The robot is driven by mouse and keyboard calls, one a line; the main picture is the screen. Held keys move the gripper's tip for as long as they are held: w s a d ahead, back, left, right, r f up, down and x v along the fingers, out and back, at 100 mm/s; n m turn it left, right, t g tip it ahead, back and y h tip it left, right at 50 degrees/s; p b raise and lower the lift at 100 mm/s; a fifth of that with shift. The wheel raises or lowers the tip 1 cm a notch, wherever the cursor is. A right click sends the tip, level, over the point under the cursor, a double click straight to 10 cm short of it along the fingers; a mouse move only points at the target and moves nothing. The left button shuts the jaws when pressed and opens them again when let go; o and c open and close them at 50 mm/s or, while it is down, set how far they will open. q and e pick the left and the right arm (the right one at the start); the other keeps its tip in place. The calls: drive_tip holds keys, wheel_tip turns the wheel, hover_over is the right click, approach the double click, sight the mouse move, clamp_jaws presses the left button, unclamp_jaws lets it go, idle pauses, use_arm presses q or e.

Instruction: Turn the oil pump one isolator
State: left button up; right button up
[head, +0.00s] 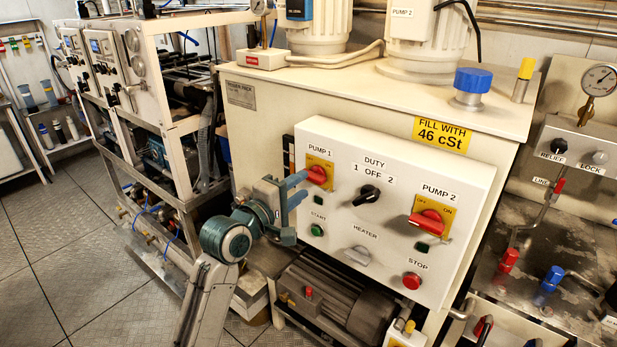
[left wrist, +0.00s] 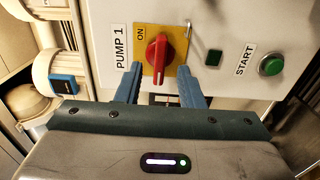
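The pump 1 isolator is a red rotary handle (head: 318,174) on a yellow plate, at the upper left of the white control panel (head: 450,265). In the left wrist view the red handle (left wrist: 158,56) stands between and just beyond the two blue fingertips, with "ON" readable on the plate. My left gripper (head: 300,186) is in front of the panel, its fingers pointing at the handle. In the left wrist view the left gripper (left wrist: 157,78) is open, with a gap on each side of the handle. My right gripper is not in view.
The panel also carries the black duty knob (head: 367,195), the red pump 2 isolator (head: 430,222), a green start button (head: 317,230), a grey heater knob (head: 356,257) and a red stop button (head: 411,281). A motor (head: 335,300) sits below. Open floor (head: 60,240) lies at left.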

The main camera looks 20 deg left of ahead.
sight(310, 180)
use_arm(q)
drive_tip(key=shift+x, duration=1.9)
clamp_jaws()
